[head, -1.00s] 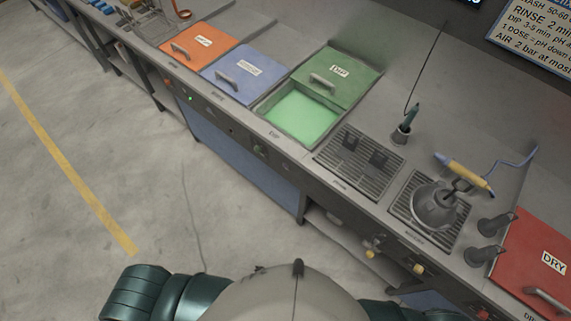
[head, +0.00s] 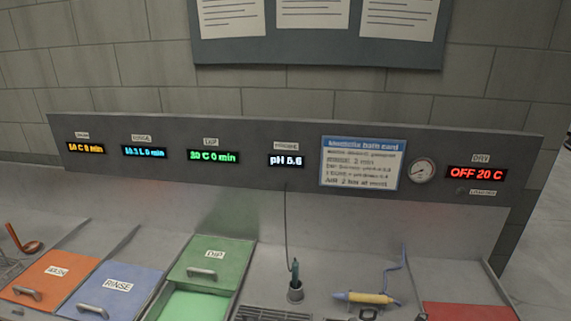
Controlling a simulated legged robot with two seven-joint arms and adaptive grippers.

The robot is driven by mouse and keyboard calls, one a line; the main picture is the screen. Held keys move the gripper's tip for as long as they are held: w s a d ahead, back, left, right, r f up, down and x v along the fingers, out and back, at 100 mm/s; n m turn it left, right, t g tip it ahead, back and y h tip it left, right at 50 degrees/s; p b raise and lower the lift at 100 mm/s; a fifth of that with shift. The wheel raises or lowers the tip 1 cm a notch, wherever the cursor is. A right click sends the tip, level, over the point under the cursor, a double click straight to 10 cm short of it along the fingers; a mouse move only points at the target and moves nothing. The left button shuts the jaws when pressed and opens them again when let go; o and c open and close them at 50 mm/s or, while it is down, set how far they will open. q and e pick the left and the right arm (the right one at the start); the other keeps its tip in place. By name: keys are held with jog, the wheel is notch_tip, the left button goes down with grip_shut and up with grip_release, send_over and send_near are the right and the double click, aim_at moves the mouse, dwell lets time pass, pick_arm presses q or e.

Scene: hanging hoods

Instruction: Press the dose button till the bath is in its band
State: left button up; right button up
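The dip bath (head: 184,305) is partly open at the bottom of the head view, with pale green liquid showing under its green DIP lid (head: 212,262). Above it, the white pH display (head: 286,161) on the back panel seems to read 5.6 or 6.6; the first digit is blurred. The green dip display (head: 213,157) reads about 20 C 0 min. A bath card (head: 362,163) hangs right of the pH display, its small print blurred. A probe stands in a holder (head: 295,291) with a cable rising to the panel. The dose button cannot be made out. Neither gripper is in view.
An orange WASH lid (head: 45,278) and blue RINSE lid (head: 112,288) lie to the left, a red lid (head: 468,312) at the right. A yellow-handled tool (head: 364,298) lies right of the probe. A gauge (head: 422,171) and red OFF 20 C display (head: 477,174) are on the panel.

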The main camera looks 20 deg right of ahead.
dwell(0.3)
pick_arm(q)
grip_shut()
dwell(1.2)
